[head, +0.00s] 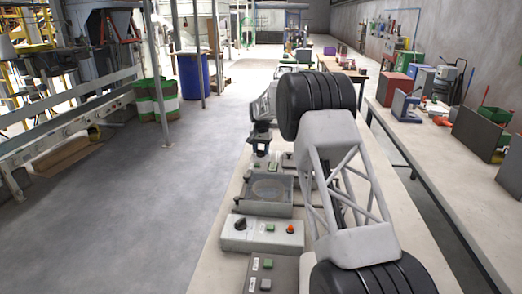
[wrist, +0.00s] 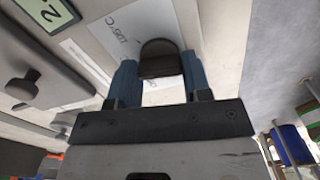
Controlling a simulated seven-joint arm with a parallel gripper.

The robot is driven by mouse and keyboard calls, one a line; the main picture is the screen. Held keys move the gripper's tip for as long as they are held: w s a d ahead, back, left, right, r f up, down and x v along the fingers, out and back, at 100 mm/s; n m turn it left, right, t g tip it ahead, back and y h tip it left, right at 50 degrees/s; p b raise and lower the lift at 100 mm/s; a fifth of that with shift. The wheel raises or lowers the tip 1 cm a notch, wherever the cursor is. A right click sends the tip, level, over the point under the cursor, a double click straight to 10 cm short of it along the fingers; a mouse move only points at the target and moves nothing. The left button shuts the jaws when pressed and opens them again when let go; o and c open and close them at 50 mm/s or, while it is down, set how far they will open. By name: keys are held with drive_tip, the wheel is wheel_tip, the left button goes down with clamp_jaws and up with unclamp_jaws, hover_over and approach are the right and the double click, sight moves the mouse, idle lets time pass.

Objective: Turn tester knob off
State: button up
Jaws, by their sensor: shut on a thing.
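A dark, rounded knob (wrist: 160,60) stands on a pale panel (wrist: 104,28) in the wrist view. The two blue fingers of my gripper (wrist: 159,65) are on either side of it, shut on it. A white label with upside-down lettering lies beside the knob. In the head view my gripper (head: 260,146) is small and dark, at the far part of the bench in front of me. The knob that it holds cannot be made out there.
A second dark knob (wrist: 22,88) and a display (wrist: 48,10) are at the left in the wrist view. In the head view, a grey box with a black knob and buttons (head: 262,234) and a square tray (head: 250,196) stand nearer on the bench. A side table (head: 403,130) runs along the right.

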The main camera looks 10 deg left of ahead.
sight(261, 150)
drive_tip(key=n, duration=0.3)
drive_tip(key=shift+n, duration=0.4)
drive_tip(key=n, duration=0.3)
drive_tip(key=shift+n, duration=0.3)
drive_tip(key=n, duration=0.6)
drive_tip(key=shift+n, duration=0.4)
drive_tip(key=o, duration=0.9)
drive_tip(key=shift+r, duration=0.1)
drive_tip(key=shift+r, duration=3.8)
